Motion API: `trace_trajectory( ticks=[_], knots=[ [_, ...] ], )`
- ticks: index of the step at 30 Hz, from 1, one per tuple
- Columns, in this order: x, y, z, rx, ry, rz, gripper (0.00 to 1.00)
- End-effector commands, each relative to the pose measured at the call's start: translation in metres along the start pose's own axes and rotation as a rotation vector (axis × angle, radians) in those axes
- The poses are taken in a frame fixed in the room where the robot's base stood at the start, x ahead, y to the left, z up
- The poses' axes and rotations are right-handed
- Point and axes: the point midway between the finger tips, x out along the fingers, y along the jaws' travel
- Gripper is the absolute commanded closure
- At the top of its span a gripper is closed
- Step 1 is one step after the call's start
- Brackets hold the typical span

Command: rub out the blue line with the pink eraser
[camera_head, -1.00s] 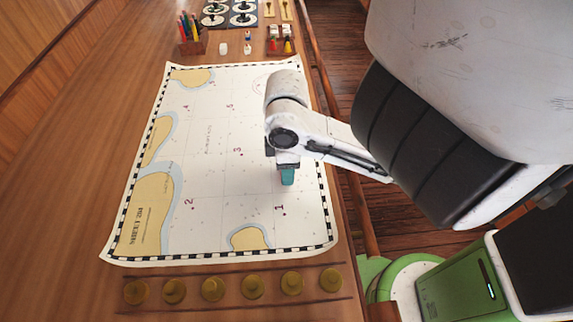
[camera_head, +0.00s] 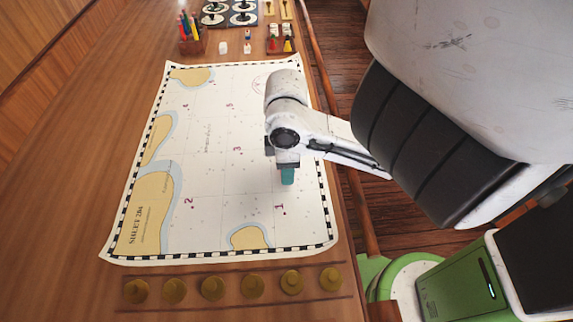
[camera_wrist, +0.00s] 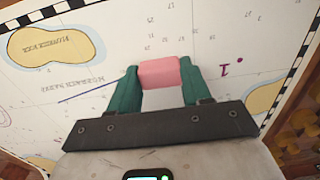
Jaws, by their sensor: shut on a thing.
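The pink eraser (camera_wrist: 160,72) is held between the two green fingers of my gripper (camera_wrist: 162,82) in the wrist view. The same gripper (camera_head: 287,176) is over the right part of the chart (camera_head: 212,222) in the head view, near the red number 1. The eraser cannot be made out there. I cannot tell whether the eraser touches the paper.
Round brass knobs (camera_head: 213,289) line the near edge of the table. A pencil holder (camera_head: 192,42), small white pieces and a red-and-white box (camera_head: 281,41) stand beyond the chart. The table's right edge drops to the floor. The table left of the chart is clear.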

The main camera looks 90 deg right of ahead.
Motion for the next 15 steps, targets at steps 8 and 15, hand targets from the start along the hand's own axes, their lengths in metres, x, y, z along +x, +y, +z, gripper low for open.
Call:
trace_trajectory(
  ticks=[8,15],
  knots=[
    [0.0024,0.0000,0.0000,0.000,0.000,0.000,0.76],
    [0.0042,-0.0001,0.0000,0.000,0.000,0.000,0.76]
  ],
)
